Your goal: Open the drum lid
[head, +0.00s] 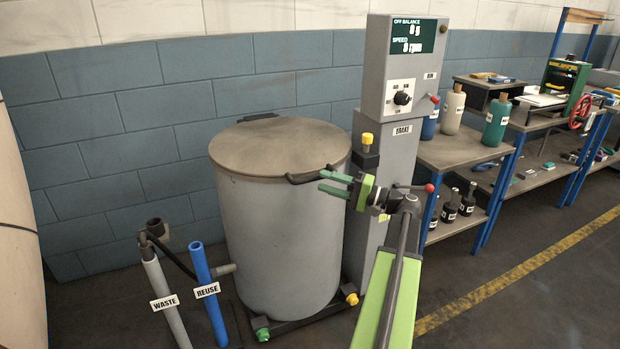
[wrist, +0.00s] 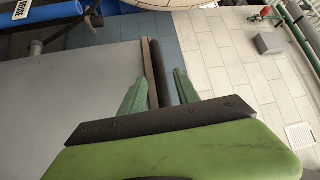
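The grey drum (head: 275,240) stands upright with its flat brown lid (head: 275,145) shut on top. A dark curved lid handle (head: 310,175) sticks out from the front right of the rim. My gripper (head: 322,181) is at the handle's outer end, with its green fingers open. In the wrist view, the dark handle bar (wrist: 155,72) lies between the two spread fingers of my gripper (wrist: 163,78), with a visible gap on the right side. The brown lid edge (wrist: 147,65) runs beside the bar. Any contact with the left finger is unclear.
A control column (head: 400,80) with a display stands right behind the drum. WASTE (head: 165,300) and REUSE (head: 208,295) pipes stand at the drum's left. A bench (head: 455,150) with bottles is at right. Floor at lower right, past the yellow line, is clear.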

